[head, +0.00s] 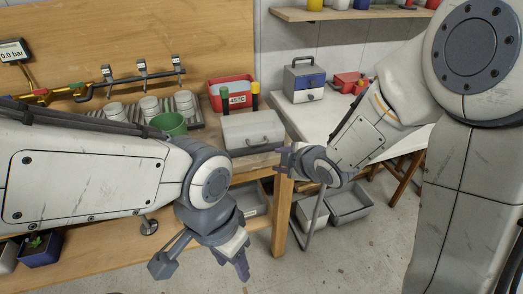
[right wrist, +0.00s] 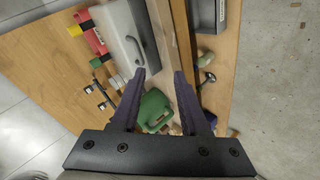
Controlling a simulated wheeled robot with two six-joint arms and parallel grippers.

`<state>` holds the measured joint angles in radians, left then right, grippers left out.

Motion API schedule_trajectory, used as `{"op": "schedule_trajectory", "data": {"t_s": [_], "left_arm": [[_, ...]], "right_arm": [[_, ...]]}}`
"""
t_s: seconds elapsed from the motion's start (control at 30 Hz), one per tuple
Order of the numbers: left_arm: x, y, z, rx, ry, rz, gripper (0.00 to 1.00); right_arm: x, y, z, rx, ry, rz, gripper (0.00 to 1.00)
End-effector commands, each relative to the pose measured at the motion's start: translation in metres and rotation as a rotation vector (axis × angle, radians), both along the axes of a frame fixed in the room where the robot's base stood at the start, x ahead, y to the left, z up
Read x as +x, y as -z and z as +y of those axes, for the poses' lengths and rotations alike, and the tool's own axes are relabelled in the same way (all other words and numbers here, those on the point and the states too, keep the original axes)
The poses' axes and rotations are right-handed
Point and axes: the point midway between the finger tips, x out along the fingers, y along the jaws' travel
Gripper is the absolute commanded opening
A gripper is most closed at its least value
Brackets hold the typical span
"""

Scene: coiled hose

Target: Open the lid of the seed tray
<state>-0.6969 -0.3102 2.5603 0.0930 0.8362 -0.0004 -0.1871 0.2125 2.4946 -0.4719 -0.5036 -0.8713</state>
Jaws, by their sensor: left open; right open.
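The seed tray looks to be the grey box (head: 252,133) with a closed lid and a front handle, on the wooden bench's right end. It also shows in the right wrist view (right wrist: 120,32), with its dark handle toward the fingers. My right gripper (head: 284,158) is just right of and in front of the box, apart from it. In the right wrist view its open fingers (right wrist: 160,74) hold nothing. My left gripper (head: 205,262) is open and empty, low in front of the bench. The inside of the box is hidden.
A green watering can (head: 168,124) and pale pots (head: 150,106) stand left of the box. Grey bins lie below.

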Motion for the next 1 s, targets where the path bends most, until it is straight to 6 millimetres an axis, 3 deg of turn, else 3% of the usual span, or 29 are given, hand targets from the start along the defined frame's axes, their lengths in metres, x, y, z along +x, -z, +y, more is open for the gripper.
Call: {"op": "schedule_trajectory", "data": {"t_s": [0.03, 0.13, 0.3, 0.57, 1.0], "left_arm": [[0.0, 0.021, 0.0, 0.0, 0.0, 0.0, 0.5], [0.0, 0.036, 0.0, 0.0, 0.0, 0.0, 0.5], [0.0, 0.05, 0.0, 0.0, 0.0, 0.0, 0.5], [0.0, 0.051, 0.0, 0.0, 0.0, 0.0, 0.5], [0.0, 0.044, 0.0, 0.0, 0.0, 0.0, 0.5]], "right_arm": [[0.014, 0.023, -0.006, -0.017, -0.063, -0.085, 0.45], [0.03, 0.032, -0.009, -0.038, -0.185, -0.263, 0.45], [0.04, 0.035, -0.014, -0.052, -0.296, -0.476, 0.45], [0.05, 0.033, -0.007, -0.054, -0.337, -0.567, 0.45], [0.109, 0.048, 0.038, -0.053, -0.335, -0.564, 0.45]]}}
